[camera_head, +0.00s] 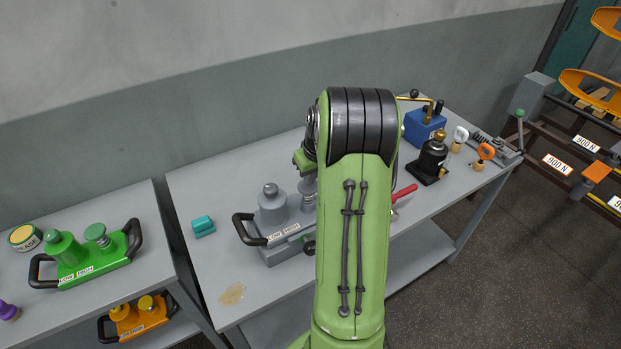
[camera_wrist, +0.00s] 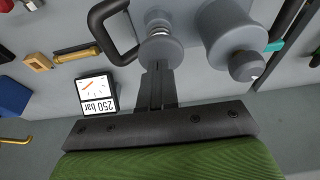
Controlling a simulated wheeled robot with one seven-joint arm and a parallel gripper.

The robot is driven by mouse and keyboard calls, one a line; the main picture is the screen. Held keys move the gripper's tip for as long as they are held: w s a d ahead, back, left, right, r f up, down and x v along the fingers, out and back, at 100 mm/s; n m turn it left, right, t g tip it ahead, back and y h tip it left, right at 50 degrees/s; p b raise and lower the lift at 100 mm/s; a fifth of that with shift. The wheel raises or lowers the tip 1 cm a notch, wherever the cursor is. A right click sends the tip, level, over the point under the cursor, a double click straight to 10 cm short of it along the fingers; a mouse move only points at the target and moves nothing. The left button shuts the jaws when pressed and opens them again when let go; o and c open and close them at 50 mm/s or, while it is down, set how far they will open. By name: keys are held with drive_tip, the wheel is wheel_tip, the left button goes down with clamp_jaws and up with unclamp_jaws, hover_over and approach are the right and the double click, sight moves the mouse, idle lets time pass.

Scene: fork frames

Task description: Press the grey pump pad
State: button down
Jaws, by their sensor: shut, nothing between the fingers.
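The grey pump (camera_head: 284,249) stands on the middle bench, with a black handle at its left and labels on its front. A wide grey cylinder with a knob (camera_head: 271,204) rises at its left. The grey pad (camera_head: 308,187) beside it is partly hidden by my arm. In the wrist view the round pad (camera_wrist: 160,53) sits on a spring, with the wide cylinder (camera_wrist: 228,32) to its right. My gripper (camera_wrist: 157,70) is shut and empty, its fingertips overlapping the pad's near edge in that view. I cannot tell whether they touch it.
A green pump (camera_head: 90,262) stands on the left bench, an orange pump (camera_head: 138,318) on a shelf below. A teal block (camera_head: 203,226) lies left of the grey pump. A gauge (camera_wrist: 97,95) reads 250 bar. A blue box (camera_head: 424,128) and black jack (camera_head: 432,160) stand right.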

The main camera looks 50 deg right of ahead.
sight(311, 188)
drive_tip(key=shift+f, duration=0.45)
wheel_tip(311, 188, down, 4)
drive_tip(key=b, duration=0.3)
drive_tip(key=shift+a+r, duration=0.1)
drive_tip(key=shift+s+a, duration=0.1)
drive_tip(key=shift+s, duration=0.15)
drive_tip(key=r+p, duration=0.1)
drive_tip(key=r, duration=0.1)
drive_tip(key=r+p, duration=0.1)
drive_tip(key=p, duration=0.1)
drive_tip(key=shift+w+r, duration=0.4)
drive_tip(key=d+v, duration=0.1)
drive_tip(key=v, duration=1)
drive_tip(key=shift+s+a+p, duration=0.2)
drive_tip(key=shift+a+p, duration=0.1)
drive_tip(key=shift+p, duration=0.05)
